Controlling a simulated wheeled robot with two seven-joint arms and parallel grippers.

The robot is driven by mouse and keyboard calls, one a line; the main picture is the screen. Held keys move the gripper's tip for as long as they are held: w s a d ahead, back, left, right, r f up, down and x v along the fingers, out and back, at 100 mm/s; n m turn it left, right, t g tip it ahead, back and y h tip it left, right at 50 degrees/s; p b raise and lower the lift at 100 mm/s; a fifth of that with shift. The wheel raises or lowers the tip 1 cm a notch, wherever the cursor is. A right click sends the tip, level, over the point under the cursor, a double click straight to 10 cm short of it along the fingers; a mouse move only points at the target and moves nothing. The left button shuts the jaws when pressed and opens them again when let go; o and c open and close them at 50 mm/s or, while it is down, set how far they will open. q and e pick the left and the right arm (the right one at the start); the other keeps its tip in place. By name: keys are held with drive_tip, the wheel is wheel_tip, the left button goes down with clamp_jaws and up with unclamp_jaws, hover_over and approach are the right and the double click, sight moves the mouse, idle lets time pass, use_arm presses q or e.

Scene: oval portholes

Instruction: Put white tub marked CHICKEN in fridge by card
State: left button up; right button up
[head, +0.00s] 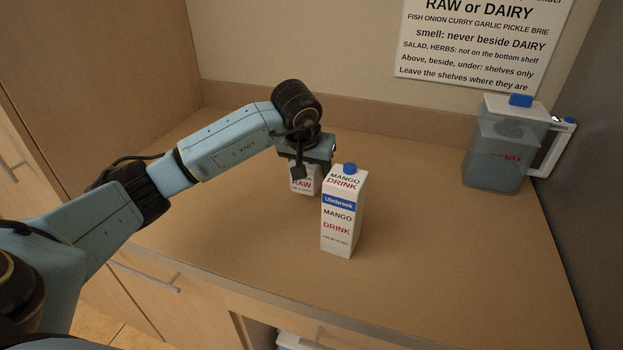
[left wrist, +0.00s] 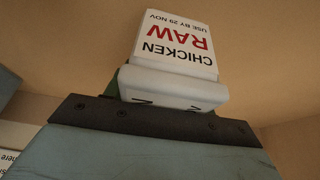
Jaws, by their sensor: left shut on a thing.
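The white tub (head: 305,180) stands on the wooden counter behind a mango drink carton, or just above it; I cannot tell which. In the left wrist view the tub (left wrist: 175,45) reads CHICKEN, RAW and USE BY 29 NOV, upside down in the picture. My left gripper (head: 312,160) is over the tub and shut on it; the arm and the carton hide part of both. The card (head: 480,40) is on the back wall; its top is cut off. It mentions RAW or DAIRY, smells and shelves. No fridge can be made out. My right gripper is not in view.
The mango drink carton (head: 341,215) stands upright just in front and right of the tub. The counter (head: 440,260) is bare at front right. A dark grey panel (head: 590,180) edges the right.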

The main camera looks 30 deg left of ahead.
use_arm(q)
wheel_tip(320, 180, down, 3)
drive_tip(key=shift+r, duration=0.15)
drive_tip(key=shift+f, duration=0.25)
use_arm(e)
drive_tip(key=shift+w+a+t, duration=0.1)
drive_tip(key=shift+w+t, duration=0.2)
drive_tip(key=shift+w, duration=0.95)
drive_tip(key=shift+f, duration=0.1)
use_arm(q)
drive_tip(key=shift+f, duration=0.15)
drive_tip(key=o, duration=1.1)
drive_tip(key=shift+o, duration=0.5)
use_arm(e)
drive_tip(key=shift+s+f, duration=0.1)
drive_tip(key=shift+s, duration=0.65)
